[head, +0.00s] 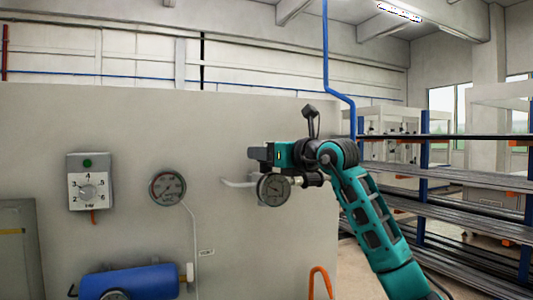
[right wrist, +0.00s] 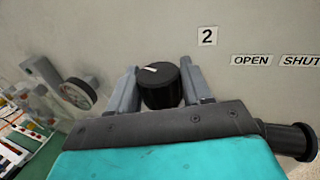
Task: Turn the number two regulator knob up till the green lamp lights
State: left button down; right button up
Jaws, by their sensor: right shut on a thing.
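The number two regulator knob (right wrist: 160,88) is black with a white pointer mark on its top. It sits between the two fingers of my right gripper (head: 259,154), which are shut on it, in the right wrist view. A label "2" (right wrist: 207,36) is on the panel beside it. In the head view the knob is hidden by my gripper. A grey box (head: 90,181) with a dial marked in bar carries a green lamp (head: 87,163), which looks dark. My left gripper is not in view.
A round gauge (head: 273,189) hangs just below my right gripper, and another gauge (head: 167,188) is left of it. A blue cylinder (head: 130,282) is low on the panel. OPEN (right wrist: 251,60) and SHUT (right wrist: 300,61) labels are to the right. Metal shelving (head: 440,190) stands at right.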

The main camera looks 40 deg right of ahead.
jog(key=shift+m+h, duration=0.4)
jog(key=shift+h, duration=0.2)
jog(key=o, duration=0.9)
jog(key=shift+o, duration=0.2)
jog(key=shift+s+f, duration=0.1)
jog(key=shift+s, duration=0.4)
jog(key=s+a+b, duration=0.1)
jog(key=s+b, duration=0.4)
jog(key=s, duration=0.7)
